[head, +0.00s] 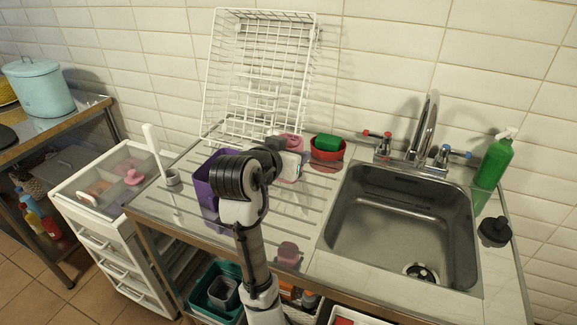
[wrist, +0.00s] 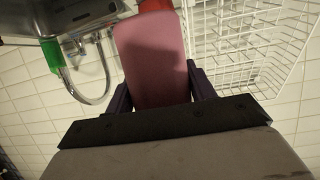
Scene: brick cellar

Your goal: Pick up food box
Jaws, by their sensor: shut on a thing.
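The food box is a pink, rounded block (wrist: 153,60) that stands up between the two dark fingers of my gripper (wrist: 160,92) in the wrist view. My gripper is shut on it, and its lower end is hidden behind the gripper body. In the head view my gripper (head: 284,160) is over the right part of the metal draining board, in front of the white wire rack. The pink box (head: 291,141) shows only partly there, behind my wrist. I cannot tell from this view how high it is above the board.
A white wire rack (head: 262,70) leans on the tiled wall. A purple container (head: 206,190) stands left of my arm. A red bowl (head: 329,152) with a green sponge (head: 327,142) sits behind. The sink (head: 400,225), tap (head: 424,130) and green bottle (head: 494,160) are to the right.

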